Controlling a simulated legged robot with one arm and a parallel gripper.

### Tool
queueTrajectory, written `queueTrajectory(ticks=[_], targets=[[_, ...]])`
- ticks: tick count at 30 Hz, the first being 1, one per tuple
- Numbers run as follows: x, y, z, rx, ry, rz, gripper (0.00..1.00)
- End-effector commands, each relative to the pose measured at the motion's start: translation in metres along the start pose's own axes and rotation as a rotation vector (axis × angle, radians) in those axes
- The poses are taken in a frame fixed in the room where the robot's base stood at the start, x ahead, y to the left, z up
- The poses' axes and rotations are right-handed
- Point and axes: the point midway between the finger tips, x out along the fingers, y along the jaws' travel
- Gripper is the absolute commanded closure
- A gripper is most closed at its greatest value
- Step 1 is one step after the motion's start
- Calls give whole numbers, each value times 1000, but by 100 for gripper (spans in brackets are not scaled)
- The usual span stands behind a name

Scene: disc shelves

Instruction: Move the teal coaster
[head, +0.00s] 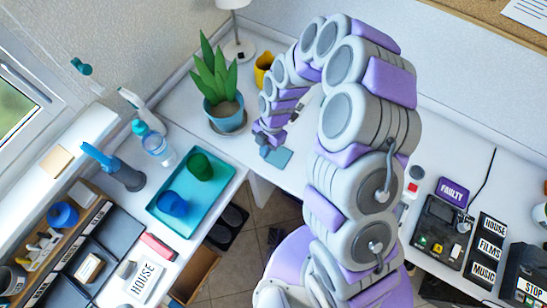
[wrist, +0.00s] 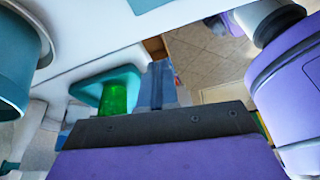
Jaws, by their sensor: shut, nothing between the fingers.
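The teal coaster (head: 279,158) is a small flat square lying on the white desk, near the desk's inner corner in the head view. A pale teal edge at the top of the wrist view (wrist: 146,4) looks like part of it.
A potted plant (head: 224,113) stands left of my gripper, with a yellow cup (head: 262,68) behind. A teal tray (head: 220,188) holds a green cup (head: 200,167) and a blue cup (head: 172,204). The desk's inner edge and open floor (head: 280,209) lie in front.

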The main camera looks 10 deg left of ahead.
Motion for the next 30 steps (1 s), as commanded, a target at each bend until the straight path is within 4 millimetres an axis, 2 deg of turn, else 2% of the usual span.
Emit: queueTrajectory(ticks=[4,11,24,30], targets=[[0,2,-3,-117,9,-9,100],[18,-2,-2,-140,13,-9,100],[103,-5,-2,-137,15,-9,100],[90,2,26,-135,9,-4,100]])
